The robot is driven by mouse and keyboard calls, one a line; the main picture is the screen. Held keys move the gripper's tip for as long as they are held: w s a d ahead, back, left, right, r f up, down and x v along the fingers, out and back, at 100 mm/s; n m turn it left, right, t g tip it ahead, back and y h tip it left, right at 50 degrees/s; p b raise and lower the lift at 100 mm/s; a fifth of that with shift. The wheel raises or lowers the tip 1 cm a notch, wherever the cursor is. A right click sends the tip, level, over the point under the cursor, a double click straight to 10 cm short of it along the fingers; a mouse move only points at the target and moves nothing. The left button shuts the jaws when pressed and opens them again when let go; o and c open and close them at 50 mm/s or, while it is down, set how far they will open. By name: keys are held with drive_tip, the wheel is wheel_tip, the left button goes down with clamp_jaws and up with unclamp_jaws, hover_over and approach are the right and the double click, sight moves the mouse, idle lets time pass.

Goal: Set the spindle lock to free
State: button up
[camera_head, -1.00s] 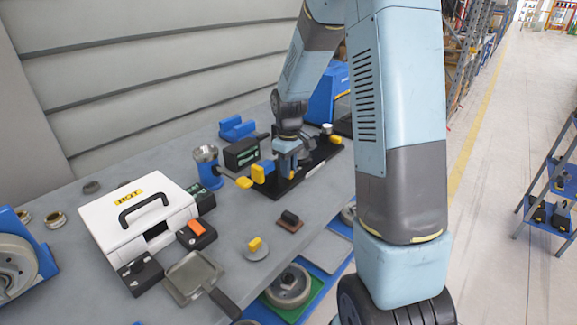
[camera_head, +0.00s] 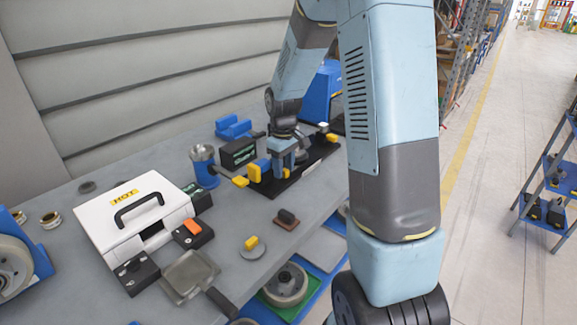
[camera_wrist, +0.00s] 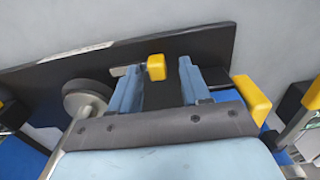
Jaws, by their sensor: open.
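A fixture on a long black base plate (camera_head: 318,158) stands on the bench. It carries a round grey wheel or spindle part, also seen in the wrist view (camera_wrist: 88,100). My gripper (camera_head: 280,168) is over the left part of the plate, fingers down. In the wrist view my gripper (camera_wrist: 158,80) is open, and a small yellow knob (camera_wrist: 156,67) on a dark lever shows between its blue fingers, with no clear contact. I take this for the spindle lock; its setting cannot be read. A larger yellow block (camera_wrist: 252,98) is beside the right finger.
A white box marked HOT (camera_head: 115,225), a blue-and-grey cup (camera_head: 204,166), a dark green-labelled box (camera_head: 238,153) and a grey pan (camera_head: 190,274) stand on the bench. A blue machine (camera_head: 324,90) stands behind the plate.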

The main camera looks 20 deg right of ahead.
sight(284, 170)
wheel_tip(284, 170, up, 14)
drive_tip(key=shift+f, duration=0.25)
idle(0.6)
drive_tip(key=s+r+m+t, duration=0.2)
drive_tip(key=s+r, duration=0.1)
drive_tip(key=s, duration=0.6)
drive_tip(key=s+r+m+t, duration=0.1)
drive_tip(key=s+r+m, duration=0.1)
drive_tip(key=s, duration=0.7)
drive_tip(key=s+r+m+t, duration=0.2)
drive_tip(key=s+r, duration=0.3)
drive_tip(key=s, duration=0.4)
drive_tip(key=shift+a+t, duration=0.3)
drive_tip(key=shift+a, duration=0.15)
idle(0.4)
